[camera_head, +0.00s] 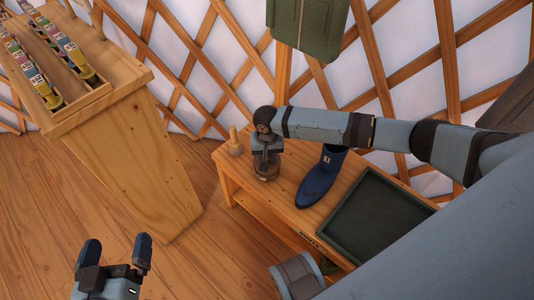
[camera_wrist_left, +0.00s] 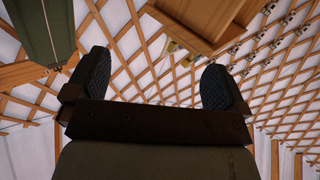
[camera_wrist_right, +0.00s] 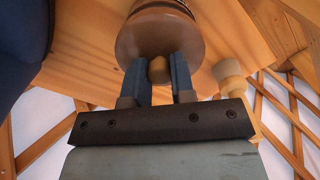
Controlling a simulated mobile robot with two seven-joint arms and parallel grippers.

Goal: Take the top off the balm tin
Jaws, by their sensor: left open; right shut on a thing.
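The balm tin is a round brown tin (camera_head: 266,170) on the wooden bench, near its left end. Its lid (camera_wrist_right: 160,12) carries a small round wooden knob (camera_wrist_right: 158,70). My right gripper (camera_head: 266,155) reaches down over the tin from above. In the right wrist view my right gripper (camera_wrist_right: 158,72) has its two blue fingers on either side of the knob, shut on it. Whether the lid is apart from the tin body I cannot tell. My left gripper (camera_head: 118,250) is open and empty over the floor at lower left, and it is also open in the left wrist view (camera_wrist_left: 155,85).
The bench (camera_head: 270,208) also bears a wooden peg-like piece (camera_head: 234,143), a dark blue boot (camera_head: 319,180) and a dark green tray (camera_head: 368,222). A wooden cabinet (camera_head: 130,150) with racks of small bottles stands at left. Lattice wall lies behind; the floor between is clear.

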